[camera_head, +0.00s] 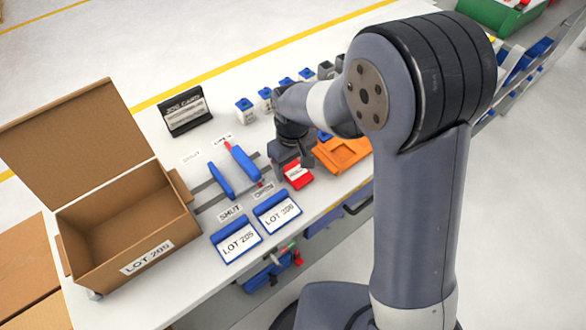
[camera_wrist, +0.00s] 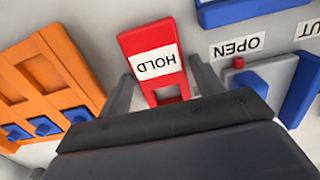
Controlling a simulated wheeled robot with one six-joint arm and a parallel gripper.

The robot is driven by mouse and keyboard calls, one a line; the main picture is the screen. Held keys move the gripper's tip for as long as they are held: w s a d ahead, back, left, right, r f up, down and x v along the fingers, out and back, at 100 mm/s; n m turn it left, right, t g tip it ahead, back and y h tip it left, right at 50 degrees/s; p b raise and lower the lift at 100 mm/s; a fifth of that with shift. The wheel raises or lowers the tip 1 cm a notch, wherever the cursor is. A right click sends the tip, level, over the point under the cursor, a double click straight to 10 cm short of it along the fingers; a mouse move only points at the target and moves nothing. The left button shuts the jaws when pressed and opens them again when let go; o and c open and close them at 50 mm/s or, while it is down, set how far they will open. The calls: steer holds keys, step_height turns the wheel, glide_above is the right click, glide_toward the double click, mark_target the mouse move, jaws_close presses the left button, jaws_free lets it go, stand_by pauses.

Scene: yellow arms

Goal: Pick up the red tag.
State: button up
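The red tag (camera_head: 296,180) lies on the white bench with a white label. In the wrist view the tag (camera_wrist: 133,42) shows its label reading HOLD, upside down. My gripper (camera_head: 291,162) is over the tag in the head view. In the wrist view my gripper (camera_wrist: 160,72) is open, with one finger on each side of the tag's lower part. I cannot tell whether either finger touches it. The dark gripper body hides whatever lies below the tag's near end.
An orange tray (camera_head: 343,154) with blue pieces lies right beside the tag. Blue-handled slides (camera_head: 221,181) and blue LOT cards (camera_head: 237,241) are on the left. An open cardboard box (camera_head: 130,225) stands further left. A black card stand (camera_head: 186,111) is behind.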

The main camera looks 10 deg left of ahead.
steer(key=c, duration=0.8)
